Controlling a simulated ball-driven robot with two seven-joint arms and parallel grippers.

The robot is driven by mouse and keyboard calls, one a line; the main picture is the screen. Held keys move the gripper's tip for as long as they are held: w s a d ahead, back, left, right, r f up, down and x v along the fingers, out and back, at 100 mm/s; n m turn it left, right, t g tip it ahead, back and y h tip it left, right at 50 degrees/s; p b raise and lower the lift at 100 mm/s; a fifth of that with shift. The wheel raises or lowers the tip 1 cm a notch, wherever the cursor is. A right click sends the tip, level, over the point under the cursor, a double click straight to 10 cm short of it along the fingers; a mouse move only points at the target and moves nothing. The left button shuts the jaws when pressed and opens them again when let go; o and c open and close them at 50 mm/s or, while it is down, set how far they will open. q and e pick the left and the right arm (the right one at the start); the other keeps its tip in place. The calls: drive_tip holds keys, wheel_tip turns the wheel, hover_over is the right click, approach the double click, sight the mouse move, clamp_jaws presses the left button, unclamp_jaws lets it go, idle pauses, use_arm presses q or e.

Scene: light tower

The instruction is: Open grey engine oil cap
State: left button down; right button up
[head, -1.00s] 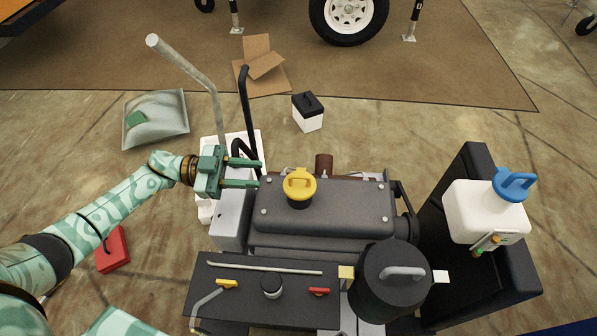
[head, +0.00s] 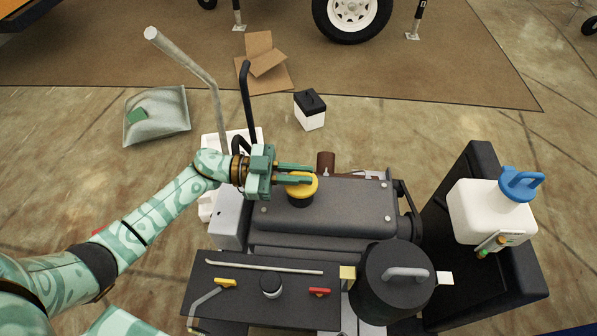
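A yellow cap (head: 302,189) with a black neck stands upright on the top of the grey engine (head: 345,205). No grey cap shows on this engine; the cap is yellow and the engine cover is grey. My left gripper (head: 312,174) reaches in from the left, its two green fingers pointing right over the cap's far part. A narrow gap shows between the fingers, so it looks open. The fingers hide the cap's handle, and I cannot tell whether they touch it. My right gripper is not in view.
A black cylinder (head: 393,285) and a dark panel (head: 250,300) with small levers stand in front of the engine. A white tank (head: 480,215) with a blue cap is at the right.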

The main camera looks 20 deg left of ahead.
use_arm(q)
drive_tip(key=shift+r, duration=0.1)
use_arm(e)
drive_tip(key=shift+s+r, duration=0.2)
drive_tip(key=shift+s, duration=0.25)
